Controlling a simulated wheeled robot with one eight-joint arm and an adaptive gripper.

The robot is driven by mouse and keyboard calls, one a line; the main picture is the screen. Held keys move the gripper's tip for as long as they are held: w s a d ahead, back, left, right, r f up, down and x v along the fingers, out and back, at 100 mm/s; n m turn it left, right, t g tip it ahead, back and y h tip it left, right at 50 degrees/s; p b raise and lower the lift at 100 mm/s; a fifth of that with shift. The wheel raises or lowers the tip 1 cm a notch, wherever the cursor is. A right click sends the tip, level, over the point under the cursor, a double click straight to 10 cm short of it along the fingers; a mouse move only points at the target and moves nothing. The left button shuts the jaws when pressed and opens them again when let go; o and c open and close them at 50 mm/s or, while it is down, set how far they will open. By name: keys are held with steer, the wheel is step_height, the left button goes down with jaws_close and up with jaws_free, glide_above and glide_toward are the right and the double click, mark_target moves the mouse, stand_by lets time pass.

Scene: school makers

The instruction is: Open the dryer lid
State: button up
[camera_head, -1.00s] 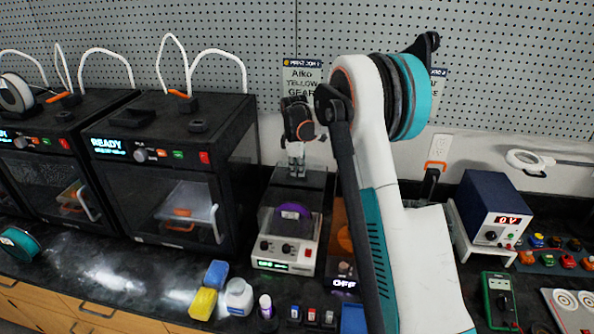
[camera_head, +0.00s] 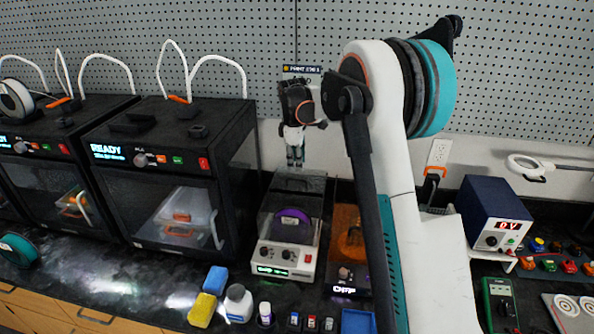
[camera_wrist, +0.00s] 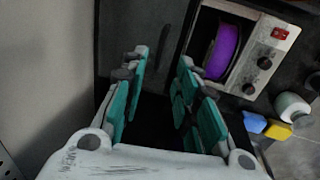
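The dryer (camera_head: 281,261) is a box with a pale front, two dark knobs and a lit green display. A purple spool (camera_head: 292,216) shows inside it, and also in the wrist view (camera_wrist: 224,50). Its smoky see-through lid (camera_head: 298,184) lies at the top and back; I cannot tell exactly how far it is raised. My gripper (camera_head: 295,164) points down above the dryer's back edge. In the wrist view my gripper (camera_wrist: 165,62) has its fingers apart with nothing between them. The spool and front panel lie to the right of the fingers there.
A black printer (camera_head: 165,200) stands close on the left. An orange-lit unit (camera_head: 347,240) stands close on the right. A yellow block (camera_head: 202,311), a blue block (camera_head: 216,280) and a white jar (camera_head: 238,303) stand in front. A pegboard wall (camera_head: 270,40) is behind.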

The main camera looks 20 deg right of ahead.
steer(key=shift+s+a+r, duration=0.15)
steer(key=shift+s+r, duration=0.05)
steer(key=shift+r, duration=1)
steer(key=shift+s+a+r, duration=0.1)
steer(key=shift+s+r, duration=0.1)
steer(key=shift+r, duration=1)
steer(key=s+a+r+m+t+b, duration=0.1)
steer(key=s+a+r+m, duration=0.3)
steer(key=s, duration=0.6)
steer(key=s+a+r+m+t, duration=0.2)
steer(key=s+a+r, duration=0.3)
steer(key=s, duration=0.6)
steer(key=s+a+f+m+t, duration=0.1)
steer(key=s+a+f+m, duration=0.1)
steer(key=s, duration=0.7)
steer(key=s+a+f+m+t+y+b, duration=0.1)
steer(key=s+a+f+m, duration=0.2)
steer(key=s+f, duration=0.3)
steer(key=s, duration=0.4)
steer(key=shift+a+f, duration=0.35)
steer(key=shift+a, duration=0.05)
